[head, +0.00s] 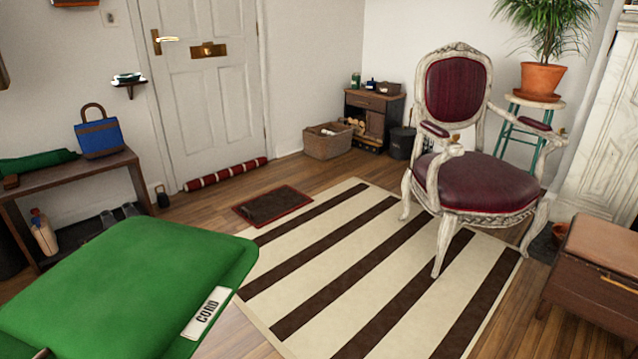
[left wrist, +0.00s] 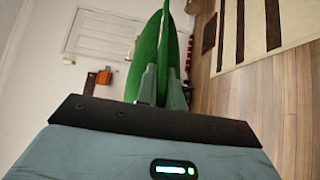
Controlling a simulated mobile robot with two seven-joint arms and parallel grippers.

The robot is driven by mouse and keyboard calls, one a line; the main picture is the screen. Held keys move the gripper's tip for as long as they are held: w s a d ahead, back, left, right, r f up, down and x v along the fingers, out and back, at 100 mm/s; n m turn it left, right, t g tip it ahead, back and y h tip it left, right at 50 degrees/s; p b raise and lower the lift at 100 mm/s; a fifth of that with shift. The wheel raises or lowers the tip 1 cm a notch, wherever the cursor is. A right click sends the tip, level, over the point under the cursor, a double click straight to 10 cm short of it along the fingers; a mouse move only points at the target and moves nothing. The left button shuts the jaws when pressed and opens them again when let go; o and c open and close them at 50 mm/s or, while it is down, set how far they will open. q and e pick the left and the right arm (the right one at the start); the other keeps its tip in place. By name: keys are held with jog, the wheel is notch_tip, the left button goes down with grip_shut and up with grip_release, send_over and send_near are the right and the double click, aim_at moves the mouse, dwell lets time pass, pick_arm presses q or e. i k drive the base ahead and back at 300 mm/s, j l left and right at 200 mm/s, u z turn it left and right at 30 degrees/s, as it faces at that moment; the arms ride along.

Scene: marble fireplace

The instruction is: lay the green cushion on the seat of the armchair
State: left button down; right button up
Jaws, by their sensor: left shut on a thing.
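The green cushion (head: 125,275) fills the lower left of the head view, held up in front of me, with a white label reading "CORD" on its near right edge. In the left wrist view the cushion (left wrist: 146,55) is edge-on between the fingers of my left gripper (left wrist: 160,82), which is shut on it. The armchair (head: 458,90) has a whitish carved frame and dark red upholstery. It stands at the right on the striped rug, well apart from the cushion. Its seat (head: 480,183) is bare. My right gripper is not in view.
The striped rug (head: 345,240) lies open between the cushion and the armchair. A brown leather-topped stool (head: 600,255) stands at the right. A potted plant (head: 540,80) on a stand is behind the chair. A bench (head: 75,175) with a blue bag is at the left.

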aim_at(477, 171)
jog(key=i+l+z, duration=0.1)
jog(key=i+l, duration=0.5)
jog(key=i+l+z, duration=0.1)
jog(key=i+l, duration=0.2)
jog(key=l, duration=0.2)
jog(key=i+l, duration=0.3)
jog(key=l, duration=0.15)
jog(key=i+l+z, duration=0.15)
jog(key=i+l, duration=0.15)
jog(key=l, duration=0.15)
jog(key=i, duration=1.5)
